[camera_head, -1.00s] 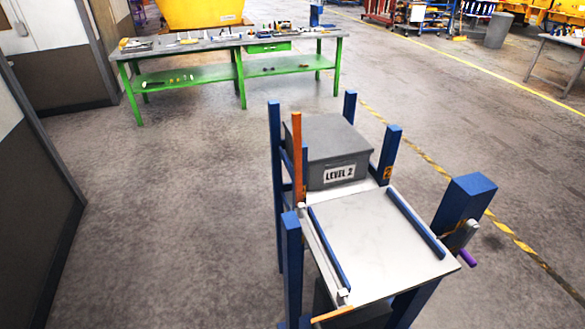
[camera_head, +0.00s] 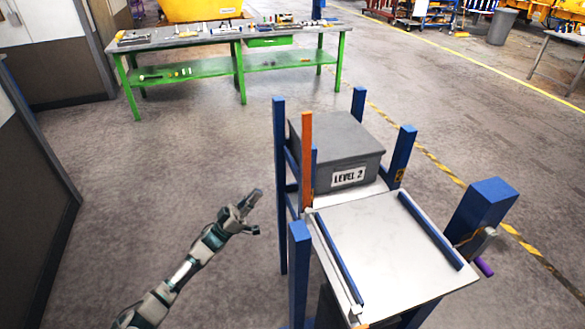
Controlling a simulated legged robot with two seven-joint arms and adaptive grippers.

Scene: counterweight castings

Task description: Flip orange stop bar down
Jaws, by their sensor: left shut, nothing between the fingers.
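The orange stop bar (camera_head: 307,160) stands upright at the left side of the blue-posted rack, in front of the left edge of a grey casting. My left gripper (camera_head: 257,194) is shut and empty. In the picture it is left of the rack's blue posts and below and left of the bar, apart from it. My right gripper is not in view.
The grey casting (camera_head: 336,139) marked LEVEL 2 sits at the back of the rack. The white shelf (camera_head: 385,245) in front is bare between blue rails (camera_head: 430,230). A purple-tipped handle (camera_head: 484,267) sticks out at right. A green workbench (camera_head: 240,62) stands behind, with open floor between.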

